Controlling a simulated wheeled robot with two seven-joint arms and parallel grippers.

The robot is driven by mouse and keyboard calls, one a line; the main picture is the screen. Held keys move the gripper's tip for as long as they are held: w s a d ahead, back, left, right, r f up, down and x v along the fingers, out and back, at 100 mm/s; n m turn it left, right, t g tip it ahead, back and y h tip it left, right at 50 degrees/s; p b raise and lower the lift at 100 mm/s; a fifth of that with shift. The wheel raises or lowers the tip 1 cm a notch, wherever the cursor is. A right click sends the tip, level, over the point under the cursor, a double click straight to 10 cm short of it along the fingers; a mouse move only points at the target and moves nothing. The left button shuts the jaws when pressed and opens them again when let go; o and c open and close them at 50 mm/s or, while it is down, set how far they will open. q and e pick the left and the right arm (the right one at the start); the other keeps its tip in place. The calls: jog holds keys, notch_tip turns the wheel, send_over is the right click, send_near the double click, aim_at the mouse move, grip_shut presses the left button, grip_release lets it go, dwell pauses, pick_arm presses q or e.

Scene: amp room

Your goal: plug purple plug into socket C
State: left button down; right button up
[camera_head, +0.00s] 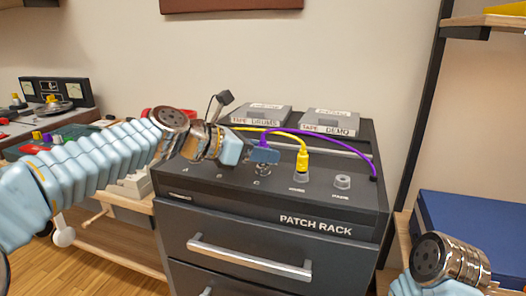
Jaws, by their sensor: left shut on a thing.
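My left gripper (264,156) is shut on the purple plug (263,142), just above the top panel of the black patch rack. A yellow plug (302,161) stands upright in the socket to the right. Another socket (342,181) farther right is empty. The socket labels are too small to read. Of my right arm, only the wrist shows at lower right.
The patch rack (365,200) has a drawer with a metal handle (250,262). Two grey tape boxes (330,122) lie at its back. A wooden bench with gear stands at left. A blue box (470,225) sits at right beside a dark shelf post.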

pick_arm(q)
jog(key=shift+f, duration=0.35)
jog(key=c, duration=0.8)
grip_release()
jog(key=shift+a, duration=0.1)
jog(key=v, duration=1.3)
jog(key=shift+a, duration=0.25)
jog(key=shift+s+r, duration=0.1)
